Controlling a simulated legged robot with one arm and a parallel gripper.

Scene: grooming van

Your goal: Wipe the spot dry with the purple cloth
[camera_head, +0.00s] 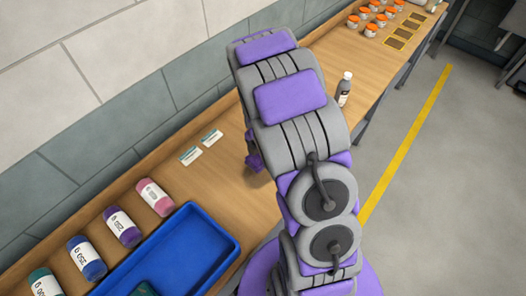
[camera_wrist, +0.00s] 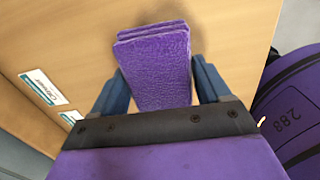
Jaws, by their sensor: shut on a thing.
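The purple cloth (camera_wrist: 160,65) is a folded, textured pad in the wrist view. My gripper (camera_wrist: 156,84) is shut on it, with one blue-grey finger on each side. The cloth points away from the wrist over the wooden bench (camera_wrist: 225,35); I cannot tell whether it touches the wood. In the head view my arm hides most of the gripper, and a small purple part shows at the arm's left edge over the bench. No spot can be made out in either view; the bench under the cloth and arm is hidden.
Two small cards (camera_head: 190,155) lie left of my arm. Orange-lidded jars (camera_head: 371,29) and dark squares (camera_head: 403,34) are at the far end.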

